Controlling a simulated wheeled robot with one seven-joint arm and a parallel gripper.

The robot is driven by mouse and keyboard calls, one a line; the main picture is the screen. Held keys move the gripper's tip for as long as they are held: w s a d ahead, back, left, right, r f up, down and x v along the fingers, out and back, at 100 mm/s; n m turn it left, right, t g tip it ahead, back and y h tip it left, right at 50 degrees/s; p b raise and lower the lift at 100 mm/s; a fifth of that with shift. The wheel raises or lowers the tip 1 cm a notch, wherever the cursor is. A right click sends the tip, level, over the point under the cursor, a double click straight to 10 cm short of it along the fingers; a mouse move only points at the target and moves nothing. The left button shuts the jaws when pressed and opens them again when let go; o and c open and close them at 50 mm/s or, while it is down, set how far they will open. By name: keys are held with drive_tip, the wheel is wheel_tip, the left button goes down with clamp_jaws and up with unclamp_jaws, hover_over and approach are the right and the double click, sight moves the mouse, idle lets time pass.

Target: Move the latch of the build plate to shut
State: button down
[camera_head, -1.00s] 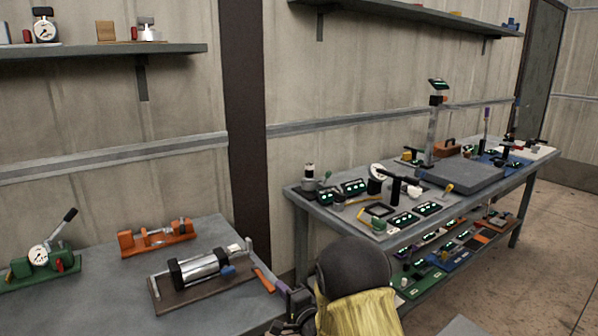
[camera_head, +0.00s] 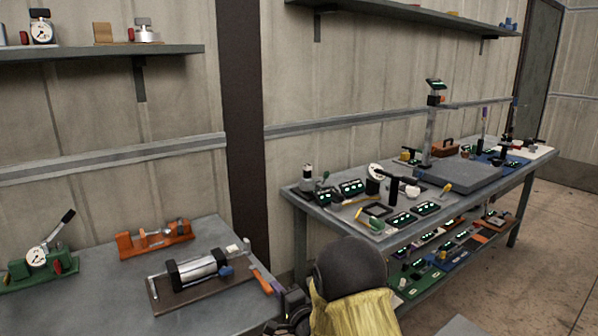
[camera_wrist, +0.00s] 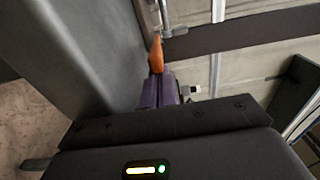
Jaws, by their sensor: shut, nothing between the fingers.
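A brown plate (camera_head: 215,296) lies on the left bench and bears a silver cylinder (camera_head: 197,271) in black blocks; I take it for the build plate. At its right end a lever with an orange handle (camera_head: 260,281) slants down toward my gripper (camera_head: 277,287); it may be the latch. In the wrist view the orange handle (camera_wrist: 156,53) stands just beyond the purple fingertips (camera_wrist: 159,88) of my gripper. The fingers are shut with nothing between them. They are at or very near the handle's end; I cannot tell whether they touch.
An orange fixture (camera_head: 155,240) and a green gauge device (camera_head: 38,262) stand left on the bench (camera_head: 100,290). A second table (camera_head: 340,215), crowded with small devices, stands at the right. A shelf (camera_head: 100,52) hangs on the wall above.

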drive_tip(key=shift+w+a+r, duration=0.15)
drive_tip(key=shift+r, duration=0.1)
